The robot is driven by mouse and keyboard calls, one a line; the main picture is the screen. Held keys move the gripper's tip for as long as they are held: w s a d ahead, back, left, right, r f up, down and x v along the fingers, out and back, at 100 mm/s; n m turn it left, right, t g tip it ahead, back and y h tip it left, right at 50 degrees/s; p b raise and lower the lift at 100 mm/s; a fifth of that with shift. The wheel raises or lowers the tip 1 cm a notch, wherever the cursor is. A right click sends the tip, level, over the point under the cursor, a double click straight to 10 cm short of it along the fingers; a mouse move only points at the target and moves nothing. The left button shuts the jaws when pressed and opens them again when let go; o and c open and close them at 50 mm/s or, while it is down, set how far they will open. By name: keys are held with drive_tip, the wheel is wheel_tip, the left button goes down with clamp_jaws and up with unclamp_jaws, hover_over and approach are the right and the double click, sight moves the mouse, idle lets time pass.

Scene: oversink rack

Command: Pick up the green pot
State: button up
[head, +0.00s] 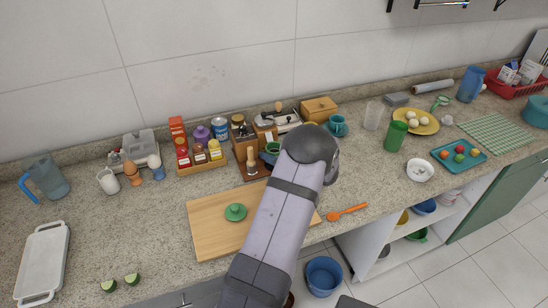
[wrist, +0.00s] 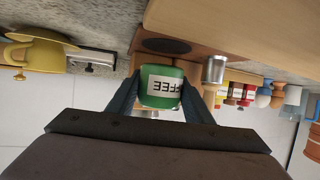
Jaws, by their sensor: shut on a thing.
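The green pot (wrist: 160,88) has a white label with dark letters, partly readable as coffee, and appears upside down in the wrist view. My gripper (wrist: 160,100) has one dark finger on each side of the pot and is shut on it. In the head view, a small part of the green pot (head: 272,147) shows beside my arm, which hides the rest and the fingers. A round green lid with a knob (head: 235,212) lies on the wooden cutting board (head: 212,236).
A wooden stand (head: 244,150) is close to the pot. A spice rack (head: 203,166) stands left of it, and a teal cup (head: 337,125) and wooden box (head: 319,108) right of it.

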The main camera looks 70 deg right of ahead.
wheel_tip(320, 180, up, 15)
drive_tip(key=b, duration=0.1)
drive_tip(key=shift+r, duration=0.2)
